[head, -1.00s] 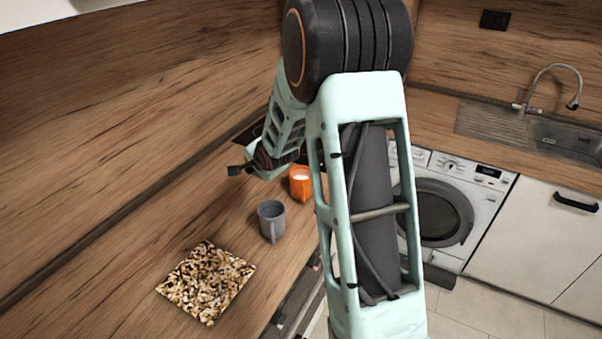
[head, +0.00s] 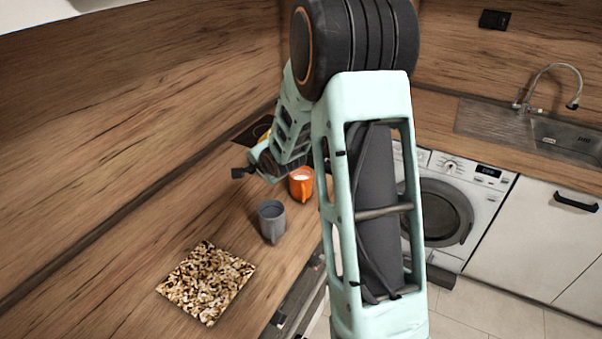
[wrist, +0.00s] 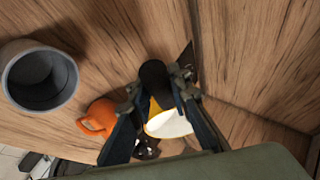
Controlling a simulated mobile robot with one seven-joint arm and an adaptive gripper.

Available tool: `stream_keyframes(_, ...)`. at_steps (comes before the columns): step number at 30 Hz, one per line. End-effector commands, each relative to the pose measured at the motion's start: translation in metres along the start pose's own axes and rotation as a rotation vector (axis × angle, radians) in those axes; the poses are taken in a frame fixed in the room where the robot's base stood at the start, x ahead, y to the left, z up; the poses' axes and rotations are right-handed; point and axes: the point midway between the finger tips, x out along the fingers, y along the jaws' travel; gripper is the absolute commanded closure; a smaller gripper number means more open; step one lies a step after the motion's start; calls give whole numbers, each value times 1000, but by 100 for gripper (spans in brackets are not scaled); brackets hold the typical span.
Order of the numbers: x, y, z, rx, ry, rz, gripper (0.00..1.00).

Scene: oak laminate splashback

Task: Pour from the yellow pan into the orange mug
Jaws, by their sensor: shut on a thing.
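The yellow pan (wrist: 168,122) is in the wrist view, with a pale interior showing and its dark handle (wrist: 153,74) between my fingers. My gripper (wrist: 156,92) is shut on that handle. The orange mug (head: 301,187) stands upright on the counter, with something white inside. In the wrist view the orange mug (wrist: 97,118) appears left of the pan, partly behind a finger.
A grey mug (head: 271,224) stands on the counter nearer than the orange one. A speckled square board (head: 206,283) lies nearer still. A dark hob (head: 250,129) is at the far end by the wooden splashback. The counter's left side is clear.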

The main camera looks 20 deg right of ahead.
Motion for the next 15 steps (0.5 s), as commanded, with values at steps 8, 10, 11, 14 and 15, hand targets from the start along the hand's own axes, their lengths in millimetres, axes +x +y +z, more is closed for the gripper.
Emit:
stream_keyframes(8,-1,-2,-1,4,2,-22,100)
stream_keyframes(10,-1,-1,-1,6,2,-26,100)
stream_keyframes(11,0,-1,-1,6,2,-27,100)
stream_keyframes(14,-1,0,-1,9,2,-33,100)
stream_keyframes(15,-1,0,-1,9,2,-35,100)
